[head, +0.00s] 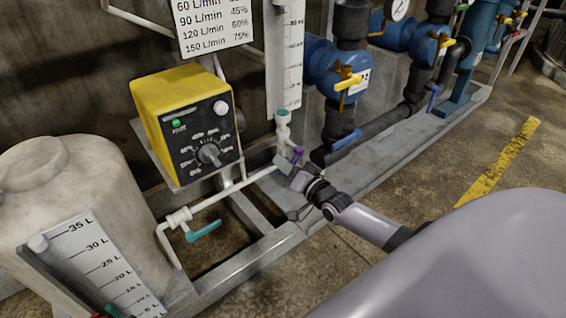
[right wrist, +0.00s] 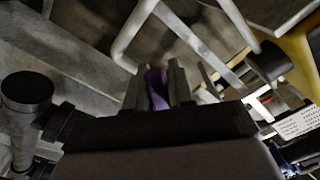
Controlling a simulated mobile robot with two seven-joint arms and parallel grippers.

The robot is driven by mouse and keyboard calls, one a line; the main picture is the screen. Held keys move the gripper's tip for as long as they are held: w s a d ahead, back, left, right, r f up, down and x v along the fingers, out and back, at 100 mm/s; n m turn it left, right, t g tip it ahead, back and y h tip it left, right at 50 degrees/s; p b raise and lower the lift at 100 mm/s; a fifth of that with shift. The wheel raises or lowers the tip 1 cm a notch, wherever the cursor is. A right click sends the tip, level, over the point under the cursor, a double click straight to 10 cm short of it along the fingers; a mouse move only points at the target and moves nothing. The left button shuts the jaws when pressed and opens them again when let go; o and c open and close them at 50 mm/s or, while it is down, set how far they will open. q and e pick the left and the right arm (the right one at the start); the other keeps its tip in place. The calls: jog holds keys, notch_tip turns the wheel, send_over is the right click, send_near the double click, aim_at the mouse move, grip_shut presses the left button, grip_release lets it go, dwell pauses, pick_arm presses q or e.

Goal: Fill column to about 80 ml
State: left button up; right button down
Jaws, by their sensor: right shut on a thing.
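The calibration column (head: 292,60), a clear tube with a printed scale, stands upright at the top centre of the head view. Its liquid level cannot be made out. Below it are a teal valve handle (head: 282,113) and a purple valve handle (head: 298,152) on the white pipe. My right gripper (head: 293,169) reaches the purple handle from the lower right. In the right wrist view my right gripper (right wrist: 155,90) is shut on the purple handle (right wrist: 156,88), which sits between its two fingers. My left gripper is not in view.
A yellow pump controller (head: 185,115) with a dial and a green light stands left of the column. A white tank (head: 75,200) with a litre scale is at the left. Another teal handle (head: 204,231) sits on the lower pipe. Blue valves (head: 335,70) stand behind to the right.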

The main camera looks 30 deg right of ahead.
aim_at(296, 163)
jog(key=d+n, duration=0.1)
jog(key=n, duration=0.1)
jog(key=d+f+n, duration=0.1)
jog(key=n, duration=0.2)
jog(key=d+n, duration=0.1)
jog(key=n, duration=0.2)
jog(key=shift+w+d+f, duration=0.1)
jog(key=shift+d+f, duration=0.05)
dwell(0.5)
jog(key=c, duration=1.1)
grip_release()
jog(key=shift+o, duration=0.2)
